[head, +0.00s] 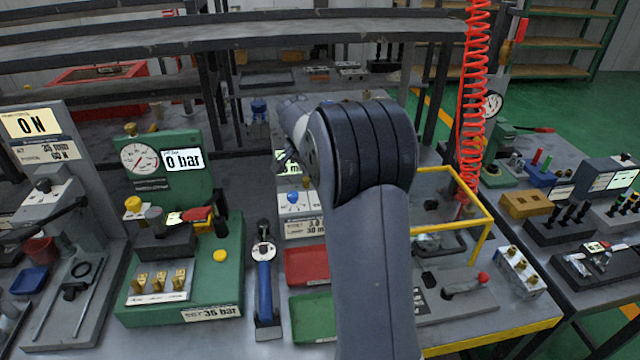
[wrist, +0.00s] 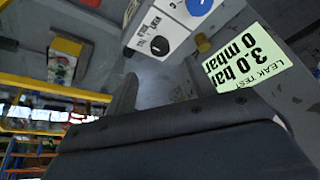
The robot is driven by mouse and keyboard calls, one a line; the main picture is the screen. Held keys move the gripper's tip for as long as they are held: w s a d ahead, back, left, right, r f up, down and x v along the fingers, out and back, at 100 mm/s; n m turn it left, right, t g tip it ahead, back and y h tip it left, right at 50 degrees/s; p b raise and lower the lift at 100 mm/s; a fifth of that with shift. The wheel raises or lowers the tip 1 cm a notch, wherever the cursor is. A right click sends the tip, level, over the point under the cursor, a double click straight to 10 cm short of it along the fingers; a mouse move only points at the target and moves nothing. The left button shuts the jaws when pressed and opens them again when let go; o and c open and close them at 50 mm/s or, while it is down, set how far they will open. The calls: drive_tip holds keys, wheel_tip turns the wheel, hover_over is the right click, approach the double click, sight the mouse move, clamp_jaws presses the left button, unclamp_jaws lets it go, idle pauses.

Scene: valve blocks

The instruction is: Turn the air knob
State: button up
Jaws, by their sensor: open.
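A white panel on the leak-test station carries a blue knob (head: 293,197), which looks like the air knob; its lettering is too small to read. The display (wrist: 248,62) reads 3.0 bar and 0 mbar, upside down. My gripper (wrist: 128,95) appears dark and close to the camera in the wrist view, open and apart from both blue parts. In the head view my arm hides most of the gripper.
A red tray (head: 306,266) and a green tray (head: 312,317) sit below the panel. A blue-handled tool (head: 265,285) stands to the left, beside the green 0 bar station (head: 180,270). A yellow frame (head: 452,170) and a red coiled hose (head: 473,100) are to the right.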

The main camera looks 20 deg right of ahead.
drive_tip(key=shift+v, duration=1.25)
drive_tip(key=p+x, duration=0.1)
drive_tip(key=x, duration=0.9)
drive_tip(key=shift+d+f, duration=0.1)
drive_tip(key=shift+f, duration=0.25)
drive_tip(key=shift+f, duration=0.15)
